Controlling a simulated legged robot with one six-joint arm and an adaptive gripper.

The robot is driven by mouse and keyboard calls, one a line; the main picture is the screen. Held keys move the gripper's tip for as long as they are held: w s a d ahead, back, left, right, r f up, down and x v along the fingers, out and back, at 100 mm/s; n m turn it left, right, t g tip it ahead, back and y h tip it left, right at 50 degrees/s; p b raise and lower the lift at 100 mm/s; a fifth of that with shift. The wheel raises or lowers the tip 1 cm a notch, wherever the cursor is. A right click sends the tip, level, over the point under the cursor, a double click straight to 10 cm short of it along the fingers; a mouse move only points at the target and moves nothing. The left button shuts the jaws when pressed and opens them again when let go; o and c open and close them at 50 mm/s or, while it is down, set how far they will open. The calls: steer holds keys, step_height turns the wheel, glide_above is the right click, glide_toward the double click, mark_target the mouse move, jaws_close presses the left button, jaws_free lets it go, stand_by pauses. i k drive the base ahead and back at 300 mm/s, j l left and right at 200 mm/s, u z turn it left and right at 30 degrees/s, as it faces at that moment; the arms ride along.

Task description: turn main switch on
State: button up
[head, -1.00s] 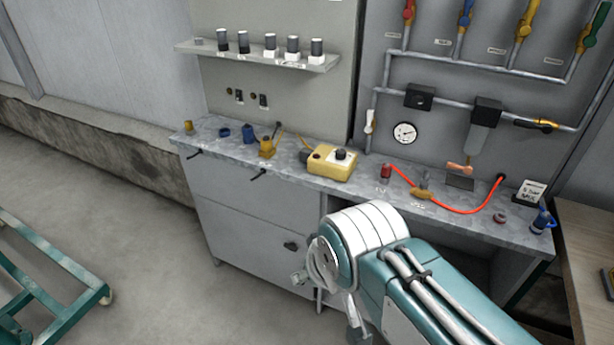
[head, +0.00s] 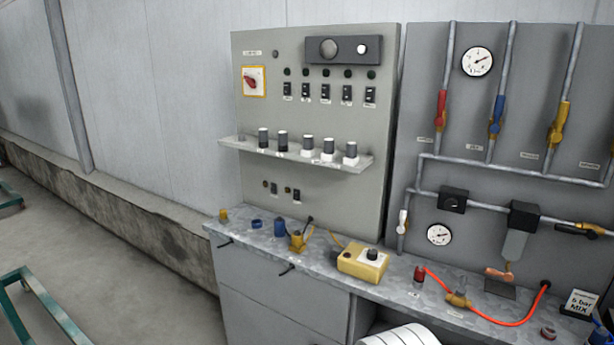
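The main switch (head: 254,81) is a red rotary knob on a white plate with a yellow border. It sits at the upper left of the grey control panel (head: 310,210) in the head view. Its knob looks tilted, but I cannot tell its on or off position for sure. Only a white rounded part of my arm shows at the bottom edge. My gripper is out of the frame, and nothing of mine is near the switch.
A shelf (head: 237,143) with several knobs juts out below the switches. The metal workbench (head: 335,292) below carries a yellow box (head: 363,263), fittings and a red hose (head: 517,320). Pipes with coloured valves are on the right. A green frame (head: 45,305) stands on the floor at left.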

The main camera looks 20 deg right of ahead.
mark_target(251, 82)
steer(key=i+j+z, duration=0.4)
steer(key=i+j, duration=0.4)
